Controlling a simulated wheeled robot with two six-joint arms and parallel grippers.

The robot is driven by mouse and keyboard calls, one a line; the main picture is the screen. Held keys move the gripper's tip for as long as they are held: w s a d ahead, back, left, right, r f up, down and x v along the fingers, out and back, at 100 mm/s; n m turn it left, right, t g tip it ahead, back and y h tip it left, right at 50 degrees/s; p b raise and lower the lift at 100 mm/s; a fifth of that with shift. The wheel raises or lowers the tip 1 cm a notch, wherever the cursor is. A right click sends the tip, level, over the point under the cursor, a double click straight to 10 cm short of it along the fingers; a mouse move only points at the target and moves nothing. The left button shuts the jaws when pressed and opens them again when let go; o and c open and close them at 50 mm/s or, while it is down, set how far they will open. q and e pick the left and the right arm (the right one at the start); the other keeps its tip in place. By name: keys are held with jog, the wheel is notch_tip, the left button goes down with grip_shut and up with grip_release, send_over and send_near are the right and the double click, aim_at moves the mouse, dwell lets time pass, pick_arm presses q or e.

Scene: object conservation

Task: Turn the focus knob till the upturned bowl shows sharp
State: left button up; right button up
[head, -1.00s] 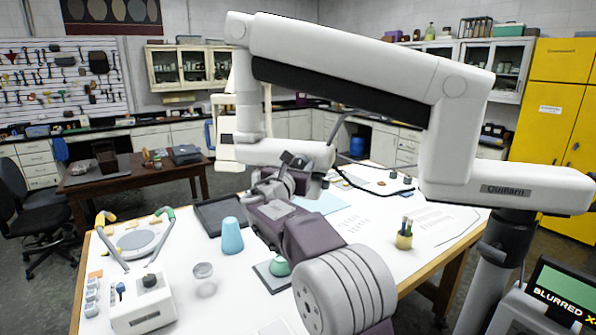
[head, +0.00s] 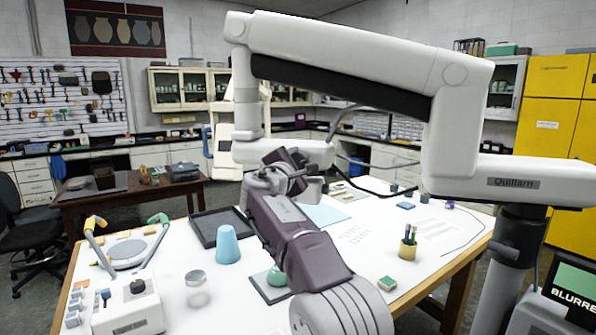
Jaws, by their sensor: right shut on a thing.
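A white jointed microscope stand (head: 340,62) marked "Quillarn" reaches over the table, its head (head: 283,150) hanging at left of centre. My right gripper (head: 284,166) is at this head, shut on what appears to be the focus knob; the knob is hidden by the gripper. A green upturned bowl (head: 277,277) sits on a dark grey slab (head: 262,291) below, partly covered by my right arm. My left gripper is not in view.
A light blue cone-shaped cup (head: 228,246), a clear glass (head: 195,280) and a black tray (head: 218,226) stand on the white table. A white control box (head: 130,308) is at front left. A pen cup (head: 408,245) and green sponge (head: 387,283) are to the right.

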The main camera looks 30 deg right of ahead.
jog(key=m+b, duration=0.2)
jog(key=m, duration=0.2)
jog(key=shift+f+m, duration=0.15)
jog(key=shift+m, duration=0.15)
jog(key=m+b, duration=0.1)
jog(key=m, duration=0.2)
jog(key=shift+m+b, duration=0.35)
jog(key=shift+m, duration=0.05)
jog(key=m+b, duration=0.1)
jog(key=m, duration=0.2)
jog(key=shift+m+b, duration=0.3)
jog(key=shift+m, duration=1.7)
jog(key=shift+r, duration=0.2)
jog(key=o, duration=1.4)
jog(key=shift+c, duration=0.2)
jog(key=shift+w+f, duration=0.1)
jog(key=shift+f, duration=0.05)
